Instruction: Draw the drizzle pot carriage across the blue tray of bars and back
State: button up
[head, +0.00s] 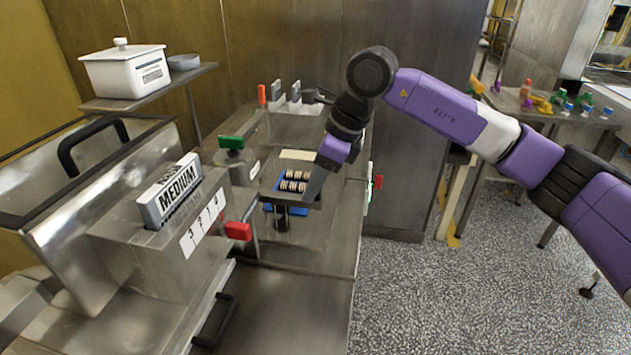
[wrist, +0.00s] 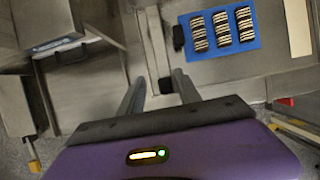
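The blue tray (head: 280,184) lies on the steel worktop beside my gripper. It holds three dark bars with pale stripes, clearest in the wrist view, where the tray (wrist: 250,52) is at upper right. My gripper (head: 303,198) hangs over the tray's right and near side in the head view. I see no object clearly held. I cannot tell for certain which steel part is the drizzle pot carriage; a green-handled steel part (head: 231,143) stands left of the tray.
A steel housing with a MEDIUM sign (head: 178,190) and a red knob (head: 238,231) stands at the near left. A white lidded pot (head: 125,70) sits on a shelf behind. A cream strip (wrist: 298,28) lies right of the tray. Open floor is at right.

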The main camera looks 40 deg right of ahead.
jog(key=shift+d+r, duration=0.1)
jog(key=shift+d, duration=0.05)
jog(key=shift+d+r, duration=0.1)
jog(key=shift+r, duration=0.15)
jog(key=v, duration=0.7)
jog(key=shift+b, duration=0.35)
jog(key=shift+s, duration=0.1)
